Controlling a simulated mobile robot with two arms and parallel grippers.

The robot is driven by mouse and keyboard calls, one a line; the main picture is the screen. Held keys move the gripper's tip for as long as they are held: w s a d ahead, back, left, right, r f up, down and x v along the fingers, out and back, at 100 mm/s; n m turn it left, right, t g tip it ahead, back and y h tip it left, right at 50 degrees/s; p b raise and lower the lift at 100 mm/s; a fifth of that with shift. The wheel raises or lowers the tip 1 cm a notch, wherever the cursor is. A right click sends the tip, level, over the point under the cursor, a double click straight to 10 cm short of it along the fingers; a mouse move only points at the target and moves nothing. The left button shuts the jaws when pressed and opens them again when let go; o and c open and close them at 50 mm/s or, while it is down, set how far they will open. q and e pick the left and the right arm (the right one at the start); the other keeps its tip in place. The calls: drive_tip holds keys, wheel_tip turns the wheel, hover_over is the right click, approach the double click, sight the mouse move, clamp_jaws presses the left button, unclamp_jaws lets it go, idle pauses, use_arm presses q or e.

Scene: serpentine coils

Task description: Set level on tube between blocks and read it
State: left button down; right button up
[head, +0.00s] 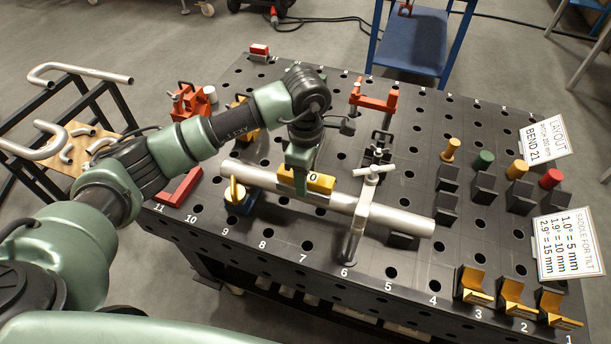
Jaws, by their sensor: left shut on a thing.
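A grey metal tube (400,218) lies across the black perforated table, from the left middle to the right front. A yellow level (321,183) with a small display that seems to show 0 sits on or just above the tube; I cannot tell if it touches. My left gripper (298,172) points down and is shut on the level, hiding part of it. A blue block with a yellow top (238,195) is near the tube's left end. A dark block (403,241) is under its right part. A grey clamp (361,212) straddles the tube right of the level. My right gripper is not in view.
The perforated table (300,262) carries red clamps (374,100), dark blocks with coloured knobs (484,162) and yellow-black saddles (512,297). Two signs, layout (544,141) and saddle for tilt (567,245), stand at the right. A rack of bent tubes (75,74) is at the left.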

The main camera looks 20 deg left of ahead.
use_arm(q)
drive_tip(key=shift+f, duration=0.2)
drive_tip(key=c, duration=0.7)
unclamp_jaws()
